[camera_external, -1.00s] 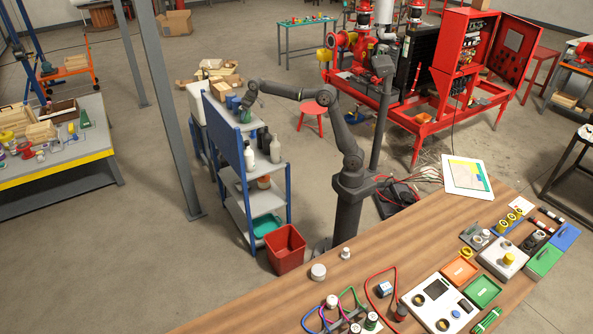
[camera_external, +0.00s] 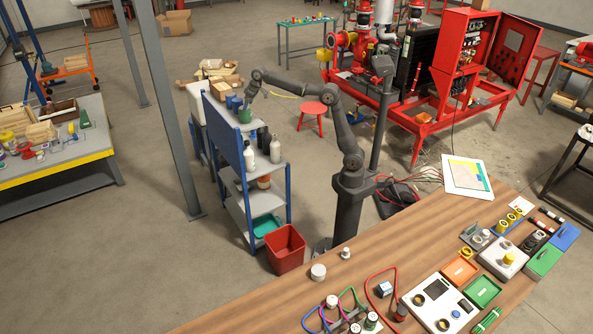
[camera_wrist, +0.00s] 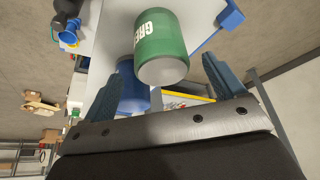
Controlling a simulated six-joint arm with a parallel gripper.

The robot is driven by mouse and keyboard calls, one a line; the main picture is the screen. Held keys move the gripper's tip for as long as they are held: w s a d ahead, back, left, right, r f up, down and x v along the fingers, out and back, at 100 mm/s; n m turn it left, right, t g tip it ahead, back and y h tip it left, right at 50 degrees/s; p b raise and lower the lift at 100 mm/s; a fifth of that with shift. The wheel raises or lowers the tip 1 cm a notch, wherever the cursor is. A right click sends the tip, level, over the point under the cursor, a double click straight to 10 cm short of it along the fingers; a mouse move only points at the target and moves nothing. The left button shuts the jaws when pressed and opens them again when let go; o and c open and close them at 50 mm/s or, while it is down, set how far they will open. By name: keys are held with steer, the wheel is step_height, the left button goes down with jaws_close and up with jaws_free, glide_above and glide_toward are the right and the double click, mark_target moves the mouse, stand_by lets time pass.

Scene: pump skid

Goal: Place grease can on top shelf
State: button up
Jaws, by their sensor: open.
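The green grease can (camera_external: 245,116), with white lettering on its side, stands on the top shelf (camera_external: 254,125) of the blue-framed rack, towards its far end. In the wrist view the can (camera_wrist: 162,45) is just beyond the fingertips, with a gap to the finger on each side. My gripper (camera_wrist: 162,82) is open and empty, its dark blue fingers spread apart. In the external view my gripper (camera_external: 247,102) is small, close above the can.
Blue containers (camera_external: 235,103) stand beside the can; one shows in the wrist view (camera_wrist: 133,88) near the left finger. A blue panel (camera_external: 223,127) edges the rack's left.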

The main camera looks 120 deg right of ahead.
mark_target(245, 114)
steer(key=v, duration=0.5)
steer(key=shift+r, duration=0.1)
steer(key=x, duration=1.2)
steer(key=shift+f, duration=0.3)
step_height(245, 114, up, 3)
steer(key=shift+f, duration=0.15)
steer(key=shift+r, duration=0.65)
steer(key=shift+o, duration=0.2)
